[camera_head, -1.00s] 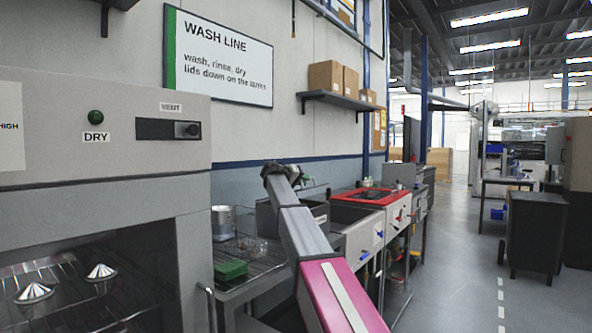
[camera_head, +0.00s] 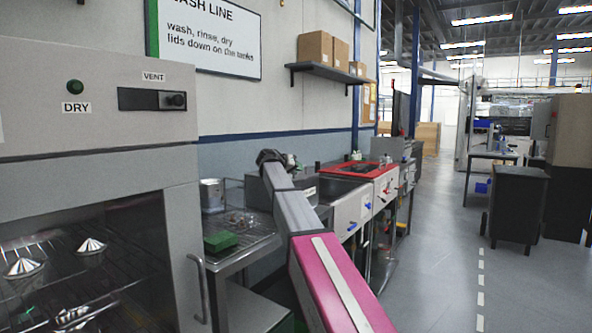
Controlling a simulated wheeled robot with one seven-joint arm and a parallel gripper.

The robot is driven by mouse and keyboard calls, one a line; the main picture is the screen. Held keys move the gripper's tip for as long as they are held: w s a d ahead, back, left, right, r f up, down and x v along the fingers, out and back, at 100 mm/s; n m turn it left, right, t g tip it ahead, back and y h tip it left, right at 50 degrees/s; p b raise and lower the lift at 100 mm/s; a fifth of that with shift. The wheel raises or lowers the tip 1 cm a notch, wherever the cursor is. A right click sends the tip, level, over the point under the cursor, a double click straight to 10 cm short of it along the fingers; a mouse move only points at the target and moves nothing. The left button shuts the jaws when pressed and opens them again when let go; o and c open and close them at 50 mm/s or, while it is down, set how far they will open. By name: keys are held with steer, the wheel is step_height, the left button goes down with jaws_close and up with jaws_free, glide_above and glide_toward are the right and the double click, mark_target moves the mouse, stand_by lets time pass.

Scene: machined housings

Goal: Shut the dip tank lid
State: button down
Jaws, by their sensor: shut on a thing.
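My gripper (camera_head: 278,158) is small and dark at the far end of my arm, over the back of the wash line. It is shut, on what appears to be the dip tank lid, but its fingertips and the held part are too small and covered to make out. A grey tank (camera_head: 350,212) stands just right of my arm, and my forearm hides its left part. A dark upright panel with a small white label (camera_head: 310,191) shows beside the arm. Beyond it is a tank with a red top (camera_head: 352,169). I cannot tell the lid's exact angle.
A dryer cabinet (camera_head: 100,165) with metal cones on its racks fills the left. A wire-topped bench (camera_head: 245,241) holds a metal pot (camera_head: 211,195) and a green block (camera_head: 221,241). A dark cabinet (camera_head: 516,205) stands right. The aisle floor (camera_head: 440,270) is clear.

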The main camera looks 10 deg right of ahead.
steer(key=shift+s+d+f, duration=0.25)
steer(key=shift+s+f, duration=0.05)
steer(key=shift+s, duration=0.25)
steer(key=c, duration=1.2)
jaws_free()
steer(key=shift+o, duration=0.2)
steer(key=shift+w+a, duration=0.1)
steer(key=v, duration=1)
steer(key=shift+a+r, duration=0.3)
steer(key=shift+r, duration=0.05)
